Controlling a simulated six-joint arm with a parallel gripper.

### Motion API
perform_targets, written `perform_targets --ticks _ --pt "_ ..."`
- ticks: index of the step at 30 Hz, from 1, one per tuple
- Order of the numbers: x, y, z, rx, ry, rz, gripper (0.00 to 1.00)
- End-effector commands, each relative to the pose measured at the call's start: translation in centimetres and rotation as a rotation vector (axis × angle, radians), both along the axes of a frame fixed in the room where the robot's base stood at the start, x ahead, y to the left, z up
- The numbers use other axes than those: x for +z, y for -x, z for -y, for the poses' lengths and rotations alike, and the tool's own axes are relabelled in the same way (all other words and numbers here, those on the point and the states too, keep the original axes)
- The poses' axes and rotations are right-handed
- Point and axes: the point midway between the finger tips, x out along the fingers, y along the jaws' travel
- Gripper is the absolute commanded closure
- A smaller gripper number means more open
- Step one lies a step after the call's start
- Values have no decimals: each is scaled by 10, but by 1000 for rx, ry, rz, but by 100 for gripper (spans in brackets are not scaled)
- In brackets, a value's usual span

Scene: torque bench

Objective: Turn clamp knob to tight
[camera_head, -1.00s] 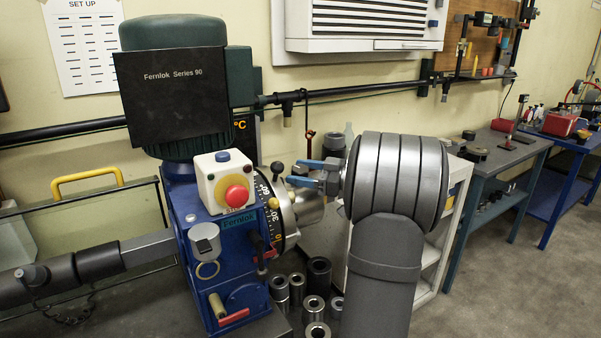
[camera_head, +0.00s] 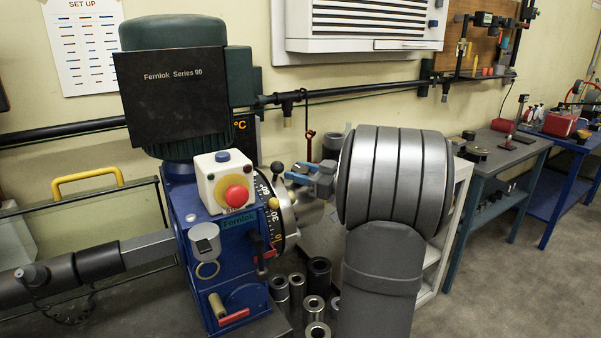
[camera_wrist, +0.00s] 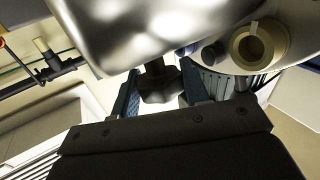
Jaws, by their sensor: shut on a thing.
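The Fernlok machine (camera_head: 212,240) stands at left centre in the head view. A silvery cylindrical head with a black numbered dial ring (camera_head: 268,218) faces my arm on its right side. My gripper (camera_head: 303,175) has blue fingers and reaches in from the right beside this head. In the wrist view a dark, lobed clamp knob (camera_wrist: 158,88) on a short stem sits under the shiny metal body (camera_wrist: 150,30). My gripper (camera_wrist: 160,90) has one blue finger on either side of the knob and is shut on it. In the head view the fingers hide the knob.
A red emergency-stop button (camera_head: 236,196) on a white box and small lever balls are close left of my gripper. Several metal sockets (camera_head: 315,308) stand on the bench below. A white shelf stands behind my arm; open floor lies to the right.

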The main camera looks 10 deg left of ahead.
Motion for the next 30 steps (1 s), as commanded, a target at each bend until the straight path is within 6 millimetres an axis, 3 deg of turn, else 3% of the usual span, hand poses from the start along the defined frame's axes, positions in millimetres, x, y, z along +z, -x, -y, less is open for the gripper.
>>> perform_targets --ticks 6,18,19,22,30 --pt "1 1 -1 -152 -20 -18 81" --pt "1 0 0 -188 -24 -22 81" --pt "1 0 0 -188 -24 -22 56" --pt "1 0 0 -187 -24 -22 37" --pt "0 0 1 -187 -23 -23 37"
